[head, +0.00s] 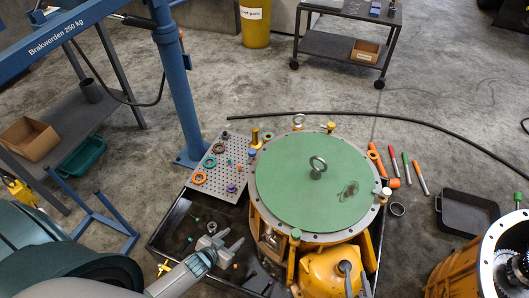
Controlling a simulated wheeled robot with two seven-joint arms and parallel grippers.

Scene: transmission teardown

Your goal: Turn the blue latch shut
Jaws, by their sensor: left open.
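The orange transmission housing (320,272) carries a round green lid (300,200) with a ring bolt (318,164) at its centre. A small blue piece (252,152) shows at the rim's upper left. It is too small to tell whether it is the blue latch, or how it is turned. My left gripper (232,246) is open and empty, left of the housing and apart from the lid, over the dark tray. My right gripper is out of view.
A perforated plate (215,187) with coloured rings lies left of the lid. The dark tray (180,222) surrounds the housing. A blue crane post (176,90) stands behind. Markers (406,168) and a black bin (466,212) lie to the right on open floor.

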